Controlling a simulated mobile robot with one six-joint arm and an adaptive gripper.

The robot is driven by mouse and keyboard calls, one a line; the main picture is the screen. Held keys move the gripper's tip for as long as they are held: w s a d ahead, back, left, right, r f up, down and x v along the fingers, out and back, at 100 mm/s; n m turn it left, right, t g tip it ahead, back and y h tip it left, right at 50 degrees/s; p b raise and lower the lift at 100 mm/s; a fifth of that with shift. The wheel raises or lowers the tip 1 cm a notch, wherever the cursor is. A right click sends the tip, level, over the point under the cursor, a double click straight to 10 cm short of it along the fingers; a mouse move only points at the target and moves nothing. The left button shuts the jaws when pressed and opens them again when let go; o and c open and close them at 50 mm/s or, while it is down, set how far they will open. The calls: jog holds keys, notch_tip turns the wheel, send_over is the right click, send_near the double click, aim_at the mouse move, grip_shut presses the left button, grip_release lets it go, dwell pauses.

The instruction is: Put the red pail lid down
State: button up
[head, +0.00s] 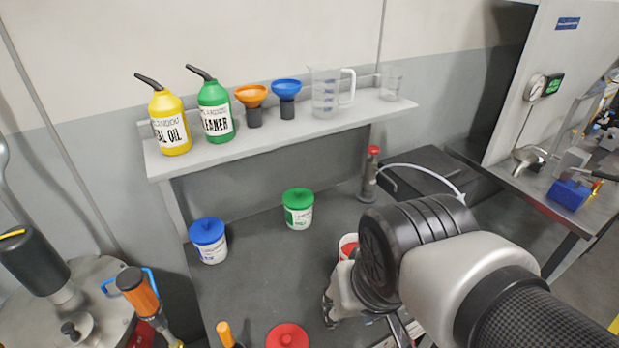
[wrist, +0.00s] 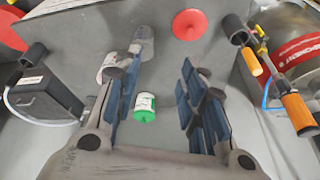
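The red pail lid (head: 287,336) lies flat on the dark bench top at the near edge of the head view. It also shows in the wrist view (wrist: 190,24), beyond my fingertips and apart from them. My gripper (wrist: 163,75) is open, with nothing between its fingers. In the head view my arm hides most of it. A white pail with red showing at its top (head: 347,243) stands partly hidden behind my wrist.
A blue-lidded pail (head: 208,241) and a green-lidded pail (head: 298,209) stand farther back on the bench. An orange-handled tool (head: 226,334) is left of the red lid. A shelf (head: 270,142) with bottles, funnels and jugs runs behind.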

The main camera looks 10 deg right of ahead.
jog(key=shift+s+d+r+n+t, duration=0.15)
jog(key=shift+s+d+r, duration=0.1)
jog(key=shift+s, duration=0.3)
jog(key=shift+s+d+r+n+t, duration=0.1)
jog(key=shift+s+d+r+n, duration=0.1)
jog(key=shift+s, duration=0.3)
jog(key=shift+s+d+r+n+t, duration=0.15)
jog(key=shift+s+d+r, duration=0.1)
jog(key=shift+s, duration=0.3)
